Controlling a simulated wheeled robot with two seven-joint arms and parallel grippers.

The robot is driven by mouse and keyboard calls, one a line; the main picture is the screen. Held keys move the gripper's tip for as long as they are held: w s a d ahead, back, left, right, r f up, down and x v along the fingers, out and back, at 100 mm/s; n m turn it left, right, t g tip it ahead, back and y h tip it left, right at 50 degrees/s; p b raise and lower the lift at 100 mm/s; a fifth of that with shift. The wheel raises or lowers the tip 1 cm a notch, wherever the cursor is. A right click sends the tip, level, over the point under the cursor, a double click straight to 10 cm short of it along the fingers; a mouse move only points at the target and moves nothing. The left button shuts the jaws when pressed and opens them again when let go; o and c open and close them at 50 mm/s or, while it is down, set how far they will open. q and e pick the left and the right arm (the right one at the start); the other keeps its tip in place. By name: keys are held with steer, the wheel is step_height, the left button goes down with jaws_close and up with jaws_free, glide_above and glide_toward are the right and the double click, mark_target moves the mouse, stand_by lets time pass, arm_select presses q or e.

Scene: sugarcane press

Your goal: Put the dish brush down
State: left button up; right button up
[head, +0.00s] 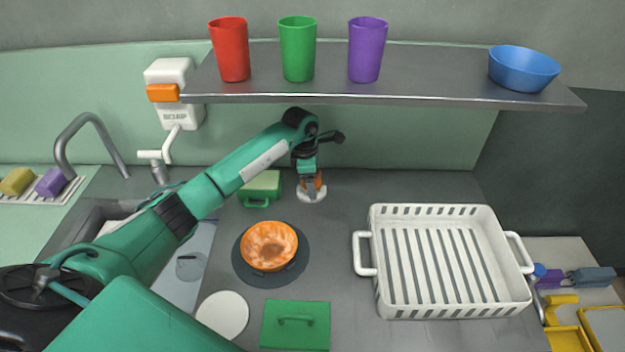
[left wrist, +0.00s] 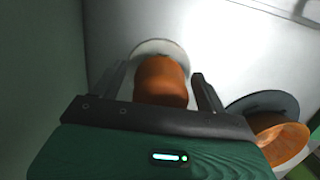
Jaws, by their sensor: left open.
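The dish brush (head: 318,182) stands on the grey counter near the back wall, with an orange handle and a round white base. In the left wrist view its orange handle (left wrist: 160,80) is between the fingers, with the white base beyond. My left gripper (head: 309,188) is open, its fingers on either side of the handle with gaps showing. It also shows in the left wrist view (left wrist: 160,90). The gripper partly hides the brush in the head view. My right gripper is not in view.
An orange dirty bowl (head: 269,246) sits on a dark round mat (head: 240,268) in front. A green lidded box (head: 262,187) is close left of the gripper. A white dish rack (head: 452,312) stands to the right. A shelf (head: 430,92) holding cups and a blue bowl hangs above.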

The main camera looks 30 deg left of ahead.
arm_select(q)
steer(key=shift+a+r+b, duration=0.25)
steer(key=shift+r+b, duration=0.1)
steer(key=shift+r, duration=0.85)
steer(key=r, duration=0.4)
steer(key=shift+s+a+b, duration=0.2)
steer(key=shift+a+b, duration=0.05)
steer(key=shift+b, duration=0.1)
steer(key=shift+r, duration=0.55)
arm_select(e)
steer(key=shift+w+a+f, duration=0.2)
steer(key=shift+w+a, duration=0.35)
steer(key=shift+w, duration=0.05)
arm_select(q)
steer(key=shift+s, duration=0.1)
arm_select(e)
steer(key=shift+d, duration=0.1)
